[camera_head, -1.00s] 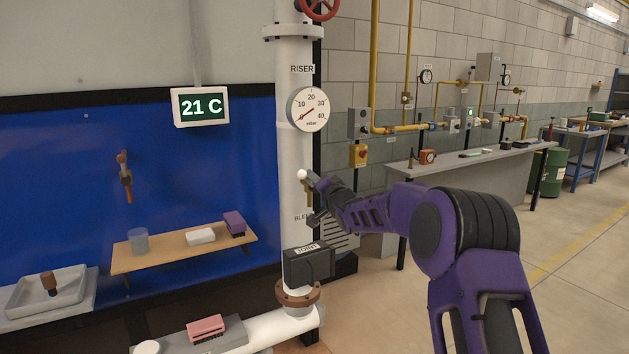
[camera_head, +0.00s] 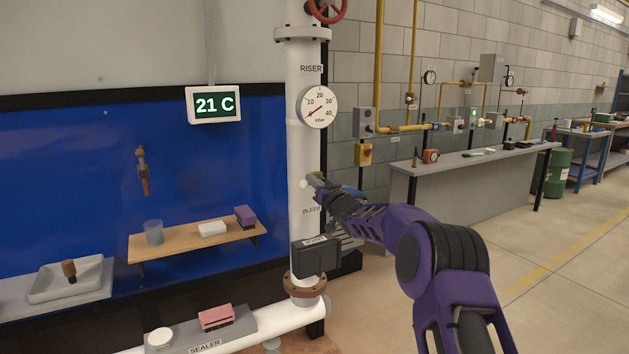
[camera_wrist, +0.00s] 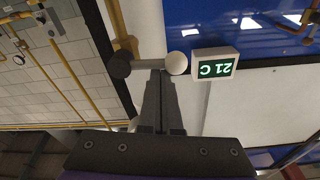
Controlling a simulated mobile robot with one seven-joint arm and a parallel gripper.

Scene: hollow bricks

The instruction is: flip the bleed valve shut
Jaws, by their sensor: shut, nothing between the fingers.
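The bleed valve is on the white riser pipe (camera_head: 303,150), just above the BLEED label (camera_head: 311,211). Its lever ends in a white ball knob (camera_head: 304,183), which also shows large in the wrist view (camera_wrist: 177,63). There, a short grey stem (camera_wrist: 146,66) and a dark round part (camera_wrist: 120,65) lie to the left of the knob. My gripper (camera_head: 316,182) is at the valve, right of the knob. In the wrist view its fingers (camera_wrist: 161,76) are together and empty, their tips close to the stem and knob. I cannot tell whether they touch. The valve body is mostly hidden in the head view.
A pressure gauge (camera_head: 319,107) sits above the valve. A dark JOINT box (camera_head: 317,256) juts out below my gripper. A red handwheel (camera_head: 327,8) is at the top. A grey bench (camera_head: 470,185) stands to the right, with open floor in front of it.

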